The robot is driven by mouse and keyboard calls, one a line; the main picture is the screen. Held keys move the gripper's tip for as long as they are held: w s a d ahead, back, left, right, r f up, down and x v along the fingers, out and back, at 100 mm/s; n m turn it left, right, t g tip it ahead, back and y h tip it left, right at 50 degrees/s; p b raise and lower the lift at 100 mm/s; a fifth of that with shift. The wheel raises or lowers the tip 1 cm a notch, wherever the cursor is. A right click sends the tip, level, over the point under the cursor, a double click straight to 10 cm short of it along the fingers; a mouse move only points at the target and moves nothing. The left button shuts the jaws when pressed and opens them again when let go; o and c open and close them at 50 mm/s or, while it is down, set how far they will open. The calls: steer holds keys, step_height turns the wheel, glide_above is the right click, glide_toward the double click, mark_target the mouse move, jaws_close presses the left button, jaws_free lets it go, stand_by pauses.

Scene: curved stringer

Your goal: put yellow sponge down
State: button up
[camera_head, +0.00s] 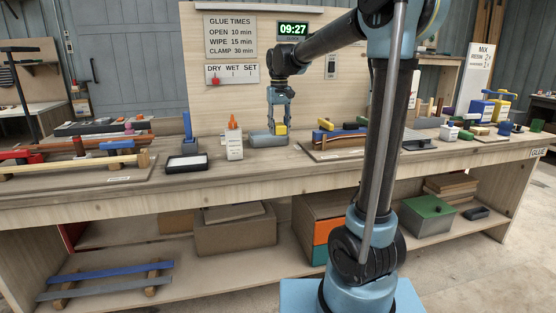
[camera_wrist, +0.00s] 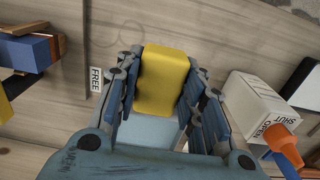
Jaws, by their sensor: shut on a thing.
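The yellow sponge (camera_wrist: 163,80) sits between the fingers of my gripper (camera_wrist: 160,95) in the wrist view. The fingers are closed against its two sides. In the head view my gripper (camera_head: 279,120) points down low over the middle of the bench, with the sponge (camera_head: 281,130) at its fingertips. A pale blue-grey piece (camera_head: 268,139) lies on the bench just below and beside the sponge. I cannot tell whether the sponge touches it or the bench. The sponge's underside is hidden.
A white box (camera_head: 234,146) with an orange-tipped item stands left of my gripper; its OPEN/SHUT labels show in the wrist view (camera_wrist: 258,105). A FREE label (camera_wrist: 95,80) lies on the wood. A dark tray (camera_head: 188,168) is further left, clamped workpieces (camera_head: 340,140) right.

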mark_target(279, 158)
steer(key=shift+a+f, duration=0.1)
steer(key=shift+a, duration=0.05)
step_height(279, 158, down, 10)
steer(key=shift+r, duration=0.25)
steer(key=shift+f, duration=0.15)
stand_by(0.3)
steer(key=shift+s+f, duration=0.2)
steer(key=shift+f, duration=0.1)
steer(key=o, duration=0.9)
steer(key=shift+o, duration=1)
steer(key=shift+w+f, duration=0.1)
steer(key=shift+f, duration=0.05)
